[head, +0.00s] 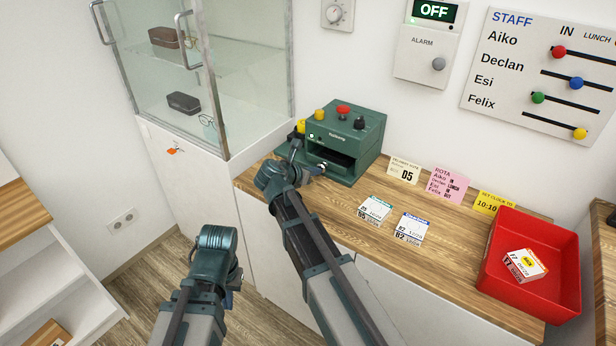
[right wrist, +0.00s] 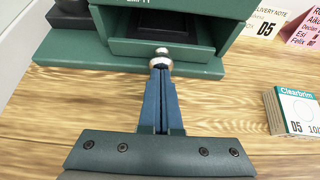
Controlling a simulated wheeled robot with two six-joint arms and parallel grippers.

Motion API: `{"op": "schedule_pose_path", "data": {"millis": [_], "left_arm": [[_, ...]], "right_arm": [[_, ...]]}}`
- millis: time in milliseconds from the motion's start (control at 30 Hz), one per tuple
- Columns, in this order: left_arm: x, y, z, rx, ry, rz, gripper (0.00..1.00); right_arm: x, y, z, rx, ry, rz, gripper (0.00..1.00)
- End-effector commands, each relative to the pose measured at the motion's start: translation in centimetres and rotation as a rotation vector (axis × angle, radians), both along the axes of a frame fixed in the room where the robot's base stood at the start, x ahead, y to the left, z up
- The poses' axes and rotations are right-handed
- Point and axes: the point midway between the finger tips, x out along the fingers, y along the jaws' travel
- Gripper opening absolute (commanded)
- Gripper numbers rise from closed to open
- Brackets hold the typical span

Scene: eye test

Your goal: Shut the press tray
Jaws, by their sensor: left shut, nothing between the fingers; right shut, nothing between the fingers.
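The green press (head: 343,133) stands on the wooden counter against the wall. Its tray (head: 342,165) sticks out of the dark slot at the front, partly open, and looks empty. The tray front also shows in the right wrist view (right wrist: 125,47), with a round metal knob (right wrist: 162,56). My right gripper (right wrist: 161,70) is shut and empty, its blue fingertips right at the knob; I cannot tell whether they touch. In the head view my right wrist covers part of the press's left front. My left gripper (head: 229,298) is low before the cabinet, shut, mostly hidden by its wrist.
A glass display case (head: 255,80) stands left of the press. Small boxes (head: 375,210) (head: 412,227) and note cards (head: 404,171) are on the counter to the right. A red bin (head: 495,285) holding a box is further right. Bare counter lies before the press.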

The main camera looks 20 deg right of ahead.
Motion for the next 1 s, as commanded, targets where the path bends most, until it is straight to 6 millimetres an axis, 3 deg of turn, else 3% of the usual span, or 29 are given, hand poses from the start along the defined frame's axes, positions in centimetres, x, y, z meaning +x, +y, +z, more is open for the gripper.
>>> {"op": "schedule_pose_path", "data": {"millis": [467,633,733,1000], "left_arm": [[0.0,0.2,0.0,0.002,0.002,0.000,0.00],[-0.2,1.3,0.0,0.003,0.002,0.002,0.00],[-0.4,2.0,1.8,-0.002,0.000,0.003,0.00],[-0.3,1.7,4.2,0.001,0.002,0.003,0.00]], "right_arm": [[-0.2,0.0,0.1,-0.008,-0.006,-0.003,0.00],[-2.4,2.5,0.0,-0.003,-0.002,-0.001,0.00],[-3.8,5.0,1.9,-0.007,-0.003,0.002,0.00],[-6.5,8.3,4.2,-0.003,-0.001,0.002,0.00]]}}
